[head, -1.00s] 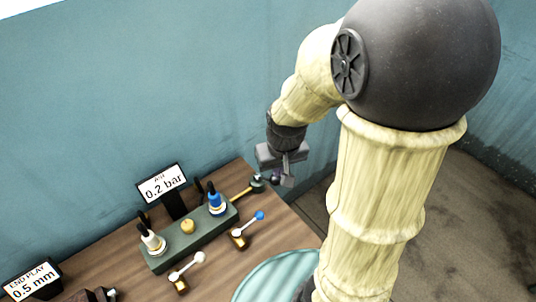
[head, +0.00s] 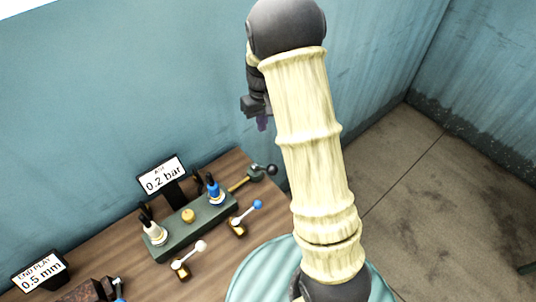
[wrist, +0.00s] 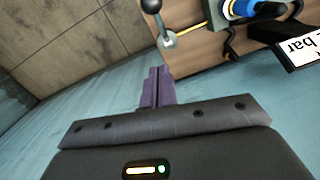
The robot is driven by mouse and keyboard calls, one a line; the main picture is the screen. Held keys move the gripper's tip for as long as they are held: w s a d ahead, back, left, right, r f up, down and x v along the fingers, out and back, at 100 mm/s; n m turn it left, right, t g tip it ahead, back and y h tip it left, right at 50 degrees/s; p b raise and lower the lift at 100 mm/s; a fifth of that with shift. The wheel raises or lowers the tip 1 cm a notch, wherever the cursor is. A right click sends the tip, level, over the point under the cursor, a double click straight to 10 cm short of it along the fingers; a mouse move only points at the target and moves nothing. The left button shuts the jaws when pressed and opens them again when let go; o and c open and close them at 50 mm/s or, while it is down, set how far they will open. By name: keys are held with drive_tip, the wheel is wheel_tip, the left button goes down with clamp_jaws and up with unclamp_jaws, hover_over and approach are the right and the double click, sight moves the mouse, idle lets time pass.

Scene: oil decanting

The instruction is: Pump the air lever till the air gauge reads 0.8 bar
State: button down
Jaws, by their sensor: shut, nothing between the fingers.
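The air gauge (head: 163,177) is a white sign on a black stand at the back of the bench, and it reads 0.2 bar. What looks like the air lever (head: 271,170), with a dark round knob and a grey joint, sits at the bench's right end, at the end of a brass rod. Its grey joint (wrist: 168,40) and knob also show at the top of the wrist view. My gripper (head: 262,124) is above and slightly left of the lever in the head view, apart from it. Its purple fingers (wrist: 155,73) are shut and empty.
An END PLAY sign (head: 40,276) reads 0.5 mm at left. The teal wall (head: 110,90) is close behind.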

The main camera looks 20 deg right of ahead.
drive_tip(key=p, duration=0.6)
hover_over(265, 169)
drive_tip(key=d, duration=0.1)
wheel_tip(265, 169, down, 10)
drive_tip(key=f, duration=0.1)
drive_tip(key=shift+w+d+r, duration=0.1)
drive_tip(key=shift+w+d, duration=0.05)
drive_tip(key=shift+w, duration=0.3)
